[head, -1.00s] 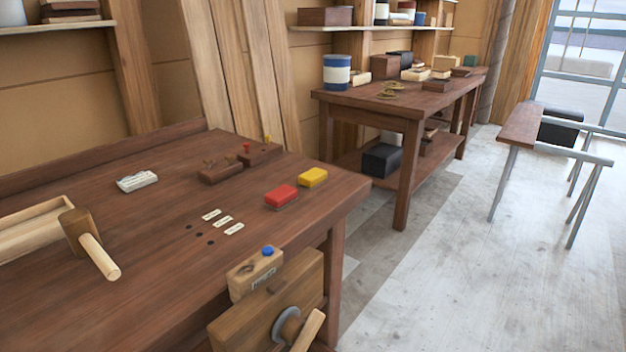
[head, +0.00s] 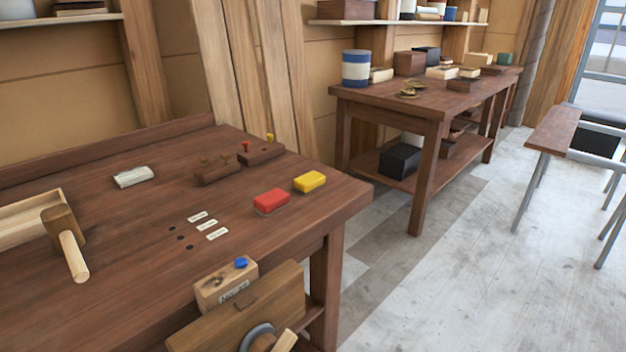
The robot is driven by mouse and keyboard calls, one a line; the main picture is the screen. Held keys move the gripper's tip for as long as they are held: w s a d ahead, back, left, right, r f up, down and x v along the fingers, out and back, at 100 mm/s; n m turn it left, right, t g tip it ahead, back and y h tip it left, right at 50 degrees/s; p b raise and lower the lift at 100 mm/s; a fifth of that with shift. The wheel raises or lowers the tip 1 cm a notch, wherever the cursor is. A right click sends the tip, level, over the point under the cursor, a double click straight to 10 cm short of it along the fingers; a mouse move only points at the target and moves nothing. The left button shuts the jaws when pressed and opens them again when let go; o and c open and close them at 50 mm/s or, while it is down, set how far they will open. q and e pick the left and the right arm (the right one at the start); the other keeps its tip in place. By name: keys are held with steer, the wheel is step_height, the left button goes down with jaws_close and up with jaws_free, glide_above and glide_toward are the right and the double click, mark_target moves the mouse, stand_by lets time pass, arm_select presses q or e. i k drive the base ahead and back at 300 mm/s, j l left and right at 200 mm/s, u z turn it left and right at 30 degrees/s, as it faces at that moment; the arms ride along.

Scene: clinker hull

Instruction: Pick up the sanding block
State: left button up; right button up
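No thing in view is clearly marked as the sanding block. A red block (head: 271,201) with a thin paler lower edge lies on the near workbench (head: 120,250), towards its right end. A yellow block (head: 309,181) of similar shape lies just behind it to the right. A whitish, roughly block-shaped thing (head: 134,176) lies farther left on the bench. I cannot tell which of these is the sanding block. Neither of my grippers shows in the head view.
A mallet (head: 62,222) leans on an open wooden tray (head: 25,215) at left. Dark wooden blocks with pegs (head: 218,172) stand behind. A vise (head: 240,315) and a wooden box with a blue knob (head: 225,287) sit at the front edge.

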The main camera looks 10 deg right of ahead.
mark_target(308, 183)
steer(key=i+l+u, duration=0.2)
steer(key=l, duration=0.3)
steer(key=l+u, duration=0.2)
steer(key=l, duration=0.3)
steer(key=i+l+u, duration=0.2)
steer(key=l, duration=0.3)
steer(key=i+l+u, duration=0.1)
steer(key=l+u, duration=0.2)
steer(key=l, duration=0.45)
steer(key=i+l+u, duration=0.1)
steer(key=l, duration=0.25)
steer(key=i+l+u, duration=0.1)
steer(key=l, duration=0.2)
steer(key=i+l+u, duration=0.1)
steer(key=l, duration=0.25)
steer(key=l+u, duration=0.15)
steer(key=l, duration=0.4)
steer(key=k+l+u, duration=0.2)
steer(key=l, duration=0.3)
